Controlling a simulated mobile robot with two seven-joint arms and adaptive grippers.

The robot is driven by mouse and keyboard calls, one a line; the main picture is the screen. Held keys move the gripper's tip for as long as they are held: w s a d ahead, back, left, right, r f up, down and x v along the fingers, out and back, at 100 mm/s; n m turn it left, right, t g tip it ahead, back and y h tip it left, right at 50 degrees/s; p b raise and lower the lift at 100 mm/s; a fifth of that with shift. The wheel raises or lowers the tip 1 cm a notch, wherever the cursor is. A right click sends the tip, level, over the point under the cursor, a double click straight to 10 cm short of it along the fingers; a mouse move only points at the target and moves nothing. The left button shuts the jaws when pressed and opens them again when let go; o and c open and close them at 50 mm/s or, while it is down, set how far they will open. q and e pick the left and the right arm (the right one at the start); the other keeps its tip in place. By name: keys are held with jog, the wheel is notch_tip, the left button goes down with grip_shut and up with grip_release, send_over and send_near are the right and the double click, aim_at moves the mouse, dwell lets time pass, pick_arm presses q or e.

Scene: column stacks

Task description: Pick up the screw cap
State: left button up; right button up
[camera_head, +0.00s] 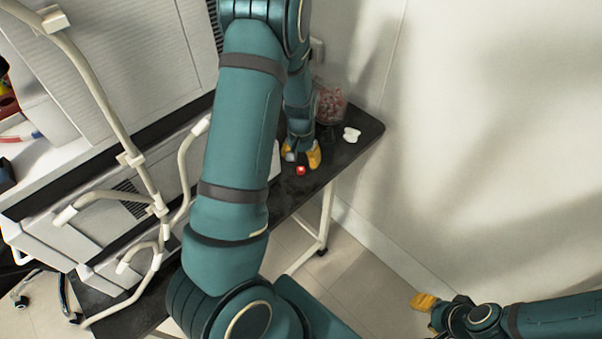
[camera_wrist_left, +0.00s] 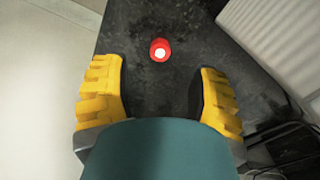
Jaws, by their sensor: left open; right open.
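A small red screw cap (camera_head: 300,170) with a pale centre lies on the black tabletop (camera_head: 345,152), near the table's front edge. In the left wrist view the cap (camera_wrist_left: 160,50) sits ahead of and between the two yellow fingers, touching neither. My left gripper (camera_head: 302,158) is open and empty, just above the table next to the cap; its fingers also show in the left wrist view (camera_wrist_left: 163,98). My right gripper (camera_head: 424,302) is at the lower right, over the floor and away from the table. It is open, with nothing visible in it.
A clear container with reddish contents (camera_head: 331,103) stands behind my left gripper. A small white object (camera_head: 351,134) lies to its right on the table. White machines with pale tubes (camera_head: 95,85) fill the left. A bare wall (camera_head: 500,130) bounds the right.

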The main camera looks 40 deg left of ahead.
aim_at(301, 169)
pick_arm(q)
jog(key=shift+f+b, duration=2.05)
jog(key=shift+f, duration=0.65)
jog(key=shift+r, duration=0.1)
jog(key=c, duration=0.8)
jog(key=shift+c, duration=0.2)
